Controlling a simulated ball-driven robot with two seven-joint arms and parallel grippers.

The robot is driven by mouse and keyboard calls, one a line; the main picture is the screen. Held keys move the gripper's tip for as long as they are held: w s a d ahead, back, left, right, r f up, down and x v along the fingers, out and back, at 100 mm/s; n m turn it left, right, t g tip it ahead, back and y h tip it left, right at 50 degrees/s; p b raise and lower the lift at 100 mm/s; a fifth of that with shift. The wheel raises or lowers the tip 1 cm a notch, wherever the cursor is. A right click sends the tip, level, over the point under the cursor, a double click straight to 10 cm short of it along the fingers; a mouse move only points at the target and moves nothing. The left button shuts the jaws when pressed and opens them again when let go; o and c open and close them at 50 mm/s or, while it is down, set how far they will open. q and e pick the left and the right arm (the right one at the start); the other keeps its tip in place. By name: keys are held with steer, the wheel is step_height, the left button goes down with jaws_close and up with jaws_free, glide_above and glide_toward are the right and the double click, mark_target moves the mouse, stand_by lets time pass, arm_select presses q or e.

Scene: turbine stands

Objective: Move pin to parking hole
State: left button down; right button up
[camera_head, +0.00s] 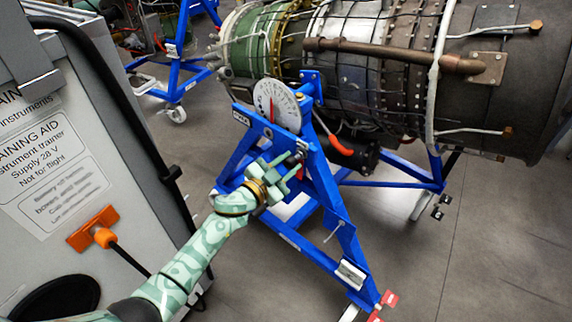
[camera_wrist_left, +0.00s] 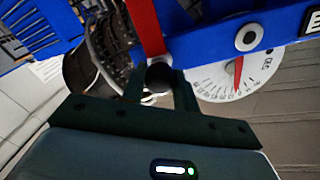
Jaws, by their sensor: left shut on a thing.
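My left gripper (camera_head: 291,168) is at the upper front of the blue stand (camera_head: 330,200), below the round dial. In the left wrist view my left gripper (camera_wrist_left: 159,84) is shut on a dark round end, which looks like the pin (camera_wrist_left: 160,74). The rest of the pin is hidden, so I cannot tell whether it sits in a hole. A hole with a pale ring (camera_wrist_left: 247,38) shows in the blue beam to the right of the fingers; it also shows in the head view (camera_head: 268,132). I cannot tell if it is the parking hole. My right gripper is out of view.
The white dial (camera_head: 277,106) with a red pointer stands above the beam. A red strip (camera_wrist_left: 146,25) hangs close behind the fingers. The turbine engine (camera_head: 380,70) is behind the stand. A grey trainer cabinet (camera_head: 90,130) stands left of my arm. Floor is clear at right.

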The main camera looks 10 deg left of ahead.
arm_select(q)
steer(key=shift+w+d+r, duration=0.1)
steer(key=shift+w+r, duration=0.05)
steer(key=shift+r, duration=0.2)
steer(key=c, duration=1.3)
jaws_free()
steer(key=o, duration=0.3)
steer(key=shift+w+d+f, duration=0.15)
steer(key=shift+w+d, duration=0.05)
steer(key=shift+w, duration=0.05)
steer(key=shift+o, duration=0.2)
steer(key=shift+w+f, duration=0.1)
steer(key=shift+o, duration=0.7)
steer(key=shift+s+a, duration=0.1)
steer(key=shift+s, duration=0.1)
